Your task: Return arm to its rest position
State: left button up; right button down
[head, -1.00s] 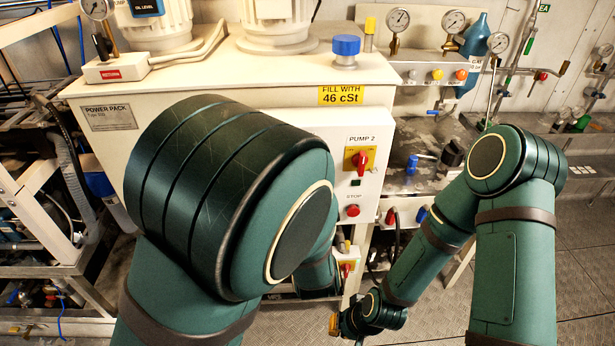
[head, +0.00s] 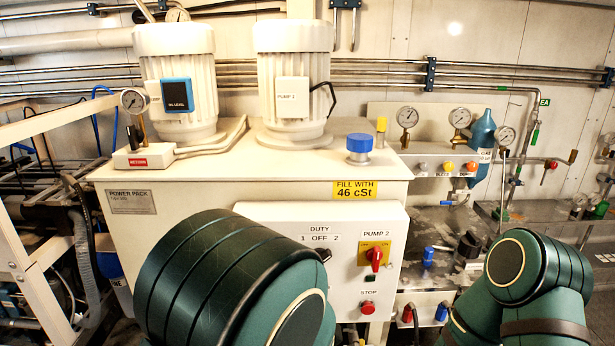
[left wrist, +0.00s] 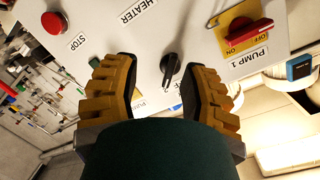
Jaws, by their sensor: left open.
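My left arm fills the lower middle of the head view and hides the lower left of the white control panel (head: 265,216). My left gripper (left wrist: 158,66) shows only in the left wrist view, with its two yellow-brown fingers spread and nothing held. A black selector knob (left wrist: 171,72) on the panel appears between the fingertips, with a gap on both sides; how far off it is I cannot tell. My right arm's elbow is at the lower right of the head view. My right gripper is out of view.
The red PUMP 2 switch (head: 375,256) and red stop button (head: 367,308) sit right of my left arm. In the left wrist view a red PUMP 1 switch (left wrist: 247,31) and red stop button (left wrist: 54,22) flank the gripper. The power pack (head: 270,185) stands behind.

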pick_arm(q)
jog(key=s+a+f+n+g, duration=0.1)
jog(key=a+f+n+g, duration=0.2)
jog(key=f, duration=0.5)
jog(key=s+a+f+n+g, duration=0.15)
jog(key=a+f+g, duration=0.25)
jog(key=f, duration=0.4)
jog(key=s+a+f+n+g+h, duration=0.2)
jog(key=s+f+g, duration=0.1)
jog(key=s+f, duration=0.2)
jog(key=s+a+f+n+g+h+b, duration=0.1)
jog(key=s+a+f+n+g+h, duration=0.1)
jog(key=s, duration=0.6)
notch_tip(320, 180, down, 4)
jog(key=shift+a+r+n+g+b, duration=0.25)
jog(key=shift+a+n+g, duration=0.2)
jog(key=shift+n+g, duration=0.55)
